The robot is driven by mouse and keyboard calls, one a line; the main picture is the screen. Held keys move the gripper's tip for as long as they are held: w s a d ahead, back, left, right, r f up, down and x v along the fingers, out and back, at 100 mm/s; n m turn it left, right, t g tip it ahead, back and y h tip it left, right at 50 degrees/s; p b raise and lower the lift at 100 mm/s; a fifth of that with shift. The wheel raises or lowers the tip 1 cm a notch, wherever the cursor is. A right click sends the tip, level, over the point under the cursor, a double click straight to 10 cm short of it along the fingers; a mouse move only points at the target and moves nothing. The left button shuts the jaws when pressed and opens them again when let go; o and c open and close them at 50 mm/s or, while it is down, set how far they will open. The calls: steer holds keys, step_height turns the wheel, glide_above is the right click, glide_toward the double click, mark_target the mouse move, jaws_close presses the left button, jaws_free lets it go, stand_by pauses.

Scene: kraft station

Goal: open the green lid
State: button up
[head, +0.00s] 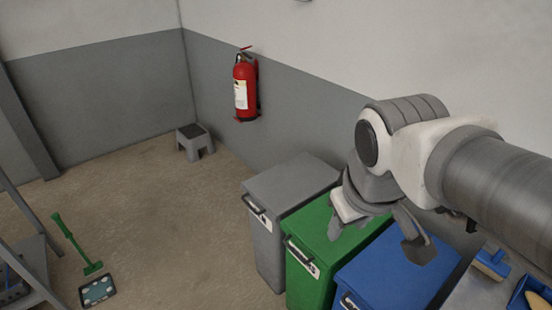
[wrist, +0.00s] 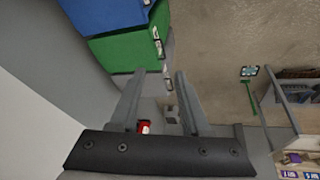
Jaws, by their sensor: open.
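The green lid (head: 312,222) lies flat and shut on the green bin (head: 308,283), between a grey bin and a blue bin. A dark handle (head: 300,250) runs along its front edge, beside a white label. In the wrist view the green bin (wrist: 122,50) is beyond the fingertips, toward the upper left. My gripper (head: 378,240) is open and empty, above the green and blue bins, with its fingers spread. It also shows in the wrist view (wrist: 160,73). My gripper and arm hide the back part of the green lid.
The grey bin (head: 290,182) stands left of the green one, the blue bin (head: 395,275) right. A fire extinguisher (head: 245,88) hangs on the wall; a step stool (head: 194,141) stands below. The floor before the bins is free.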

steer(key=w+a+f+n+g+h+b, duration=0.2)
steer(key=w+f+n+h+b, duration=0.2)
steer(key=w+f+n, duration=0.45)
steer(key=w+a+f+n+g+h+b, duration=0.2)
steer(key=w+f+n+h+b, duration=0.3)
steer(key=f+n, duration=0.65)
steer(key=w+a+f+n+t+h+b, duration=0.1)
steer(key=w+a+f+n+t, duration=0.15)
steer(key=f+n, duration=0.35)
steer(key=w+a+f+n+t+h+b, duration=0.1)
steer(key=w+a+f+n+b, duration=0.2)
steer(key=f, duration=0.5)
steer(key=n+t+h+b, duration=0.15)
steer(key=n+t, duration=0.35)
steer(key=n, duration=0.5)
glide_toward(294, 251)
steer(key=x, duration=0.3)
steer(key=b+x, duration=0.1)
steer(key=x, duration=0.3)
steer(key=b+x, duration=0.1)
steer(key=x, duration=0.2)
steer(key=shift+d+f, duration=0.1)
steer(key=shift+f, duration=0.25)
jaws_close()
